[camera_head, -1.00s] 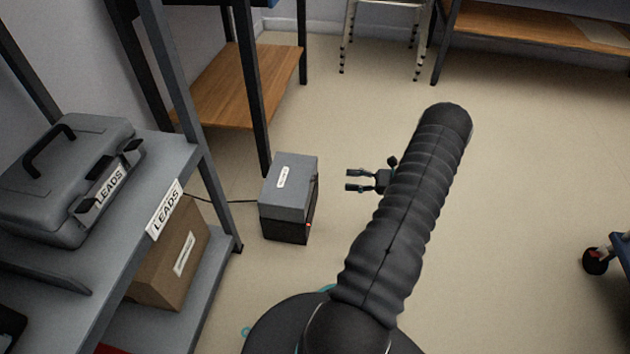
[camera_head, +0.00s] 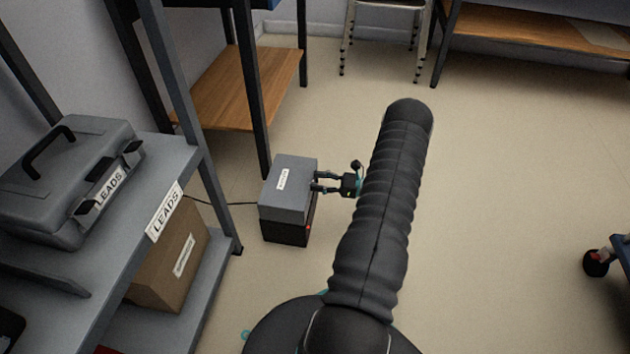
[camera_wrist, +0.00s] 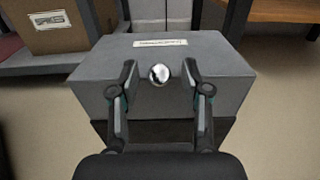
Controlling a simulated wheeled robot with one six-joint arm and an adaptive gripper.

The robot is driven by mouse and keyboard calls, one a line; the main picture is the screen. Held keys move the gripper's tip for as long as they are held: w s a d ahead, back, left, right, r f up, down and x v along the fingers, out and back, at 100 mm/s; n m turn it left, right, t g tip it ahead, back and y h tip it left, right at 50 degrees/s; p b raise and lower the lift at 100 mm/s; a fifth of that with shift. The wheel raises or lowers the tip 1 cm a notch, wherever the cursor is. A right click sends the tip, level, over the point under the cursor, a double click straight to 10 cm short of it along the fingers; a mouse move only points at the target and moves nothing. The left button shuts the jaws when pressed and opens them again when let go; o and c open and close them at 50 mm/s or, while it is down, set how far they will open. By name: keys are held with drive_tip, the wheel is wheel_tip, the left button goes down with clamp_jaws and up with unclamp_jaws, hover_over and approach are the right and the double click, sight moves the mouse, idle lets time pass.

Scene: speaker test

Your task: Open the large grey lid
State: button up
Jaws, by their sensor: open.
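The large grey lid (camera_head: 286,190) sits on top of a black box (camera_head: 288,232) on the floor, with a small white label on its top. In the wrist view the lid (camera_wrist: 228,84) fills the middle, and a shiny round knob (camera_wrist: 159,74) shows on its near face. My gripper (camera_head: 315,182) is at the right side of the lid in the head view. In the wrist view my gripper (camera_wrist: 160,76) is open, one finger on each side of the knob, with gaps between. The lid looks closed.
A grey shelf (camera_head: 165,172) on the left holds a grey case (camera_head: 62,190) marked LEADS and a cardboard box (camera_head: 172,262) below. A black cable (camera_head: 228,202) runs to the black box.

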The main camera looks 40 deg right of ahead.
drive_tip(key=shift+w+a, duration=0.5)
drive_tip(key=shift+w, duration=0.05)
clamp_jaws()
drive_tip(key=shift+r, duration=0.15)
